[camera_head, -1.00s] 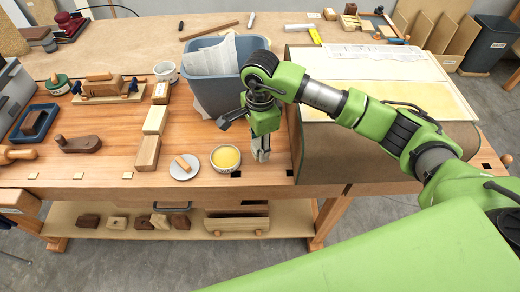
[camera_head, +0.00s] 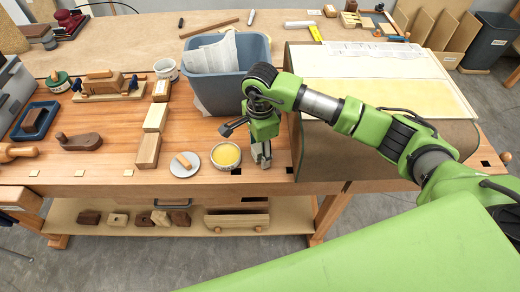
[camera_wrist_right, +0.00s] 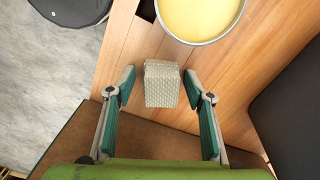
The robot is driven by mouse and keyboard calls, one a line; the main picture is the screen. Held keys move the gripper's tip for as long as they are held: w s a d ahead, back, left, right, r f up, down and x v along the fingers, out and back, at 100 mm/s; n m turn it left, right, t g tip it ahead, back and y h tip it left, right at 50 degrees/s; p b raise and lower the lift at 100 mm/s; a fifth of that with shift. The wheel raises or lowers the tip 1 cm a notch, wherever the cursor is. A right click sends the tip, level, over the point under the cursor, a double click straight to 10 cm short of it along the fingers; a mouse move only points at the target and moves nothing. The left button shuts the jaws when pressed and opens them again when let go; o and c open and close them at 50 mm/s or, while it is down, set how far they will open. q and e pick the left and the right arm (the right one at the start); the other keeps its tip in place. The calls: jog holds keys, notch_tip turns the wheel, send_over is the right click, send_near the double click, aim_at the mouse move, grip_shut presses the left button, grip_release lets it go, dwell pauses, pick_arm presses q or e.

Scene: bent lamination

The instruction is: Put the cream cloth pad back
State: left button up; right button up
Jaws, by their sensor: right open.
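The cream cloth pad (camera_wrist_right: 161,84), a small woven block, lies on the wooden bench in the right wrist view. My right gripper (camera_wrist_right: 160,86) is open, with one finger on each side of the pad and a gap to each. In the head view my right gripper (camera_head: 263,160) points down at the bench's front part, just right of a round tin of yellow wax (camera_head: 226,156). I cannot make out the pad there; the gripper seems to cover it. My left gripper is not in view.
The yellow tin also shows in the right wrist view (camera_wrist_right: 200,14), close beyond the pad. A blue-grey bin (camera_head: 228,88) stands behind the gripper. A large brown padded block (camera_head: 350,155) stands right of it. A saucer (camera_head: 185,165) is left of the tin.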

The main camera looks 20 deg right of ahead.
aim_at(260, 149)
jog(key=shift+r, duration=0.15)
notch_tip(260, 149, up, 12)
jog(key=b, duration=0.2)
jog(key=shift+b, duration=0.3)
jog(key=shift+s, duration=0.15)
